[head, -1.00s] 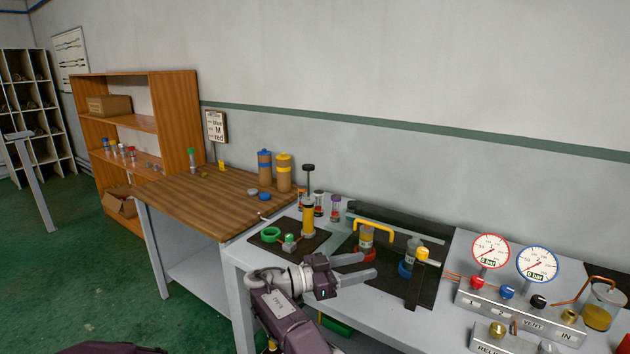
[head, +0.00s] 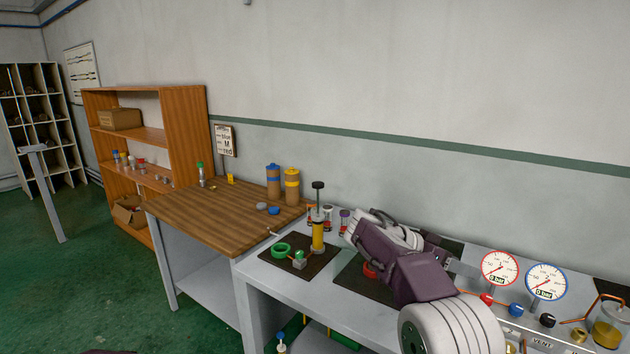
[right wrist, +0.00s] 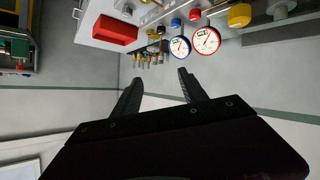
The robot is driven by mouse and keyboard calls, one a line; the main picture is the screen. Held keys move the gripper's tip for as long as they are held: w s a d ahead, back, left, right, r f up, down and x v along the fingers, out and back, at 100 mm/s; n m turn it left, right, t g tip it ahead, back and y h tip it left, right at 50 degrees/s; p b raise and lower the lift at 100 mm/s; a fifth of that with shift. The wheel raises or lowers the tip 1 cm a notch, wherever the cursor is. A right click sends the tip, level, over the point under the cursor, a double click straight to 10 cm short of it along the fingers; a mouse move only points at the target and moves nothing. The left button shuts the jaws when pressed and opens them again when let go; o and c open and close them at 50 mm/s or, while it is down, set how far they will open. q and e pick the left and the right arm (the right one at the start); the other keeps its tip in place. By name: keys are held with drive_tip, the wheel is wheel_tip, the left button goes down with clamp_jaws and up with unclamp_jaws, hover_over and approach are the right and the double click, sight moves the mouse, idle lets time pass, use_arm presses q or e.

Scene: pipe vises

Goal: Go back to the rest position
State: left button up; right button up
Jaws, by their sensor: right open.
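My right gripper shows in the right wrist view (right wrist: 160,76) with its two dark fingers spread apart and nothing between them. In the head view my purple right arm is folded over the white bench (head: 255,268) and hides most of that gripper. The fingers seem to point toward the gauge panel side, clear of any object. My left gripper is not in view.
A red-rimmed gauge (head: 500,268) and a blue-rimmed gauge (head: 547,281) stand at the right. A wooden table (head: 210,207) and shelf (head: 187,130) stand farther left.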

drive_tip(key=s+f+n+y+p, duration=0.1)
drive_tip(key=s+f+n+y, duration=0.3)
drive_tip(key=s+f, duration=0.4)
drive_tip(key=s+a+f+n+y, duration=0.9)
drive_tip(key=s+a+f, duration=0.4)
drive_tip(key=s+f, duration=0.2)
drive_tip(key=shift+a+f, duration=0.2)
drive_tip(key=shift+a, duration=0.1)
drive_tip(key=shift+s, duration=0.1)
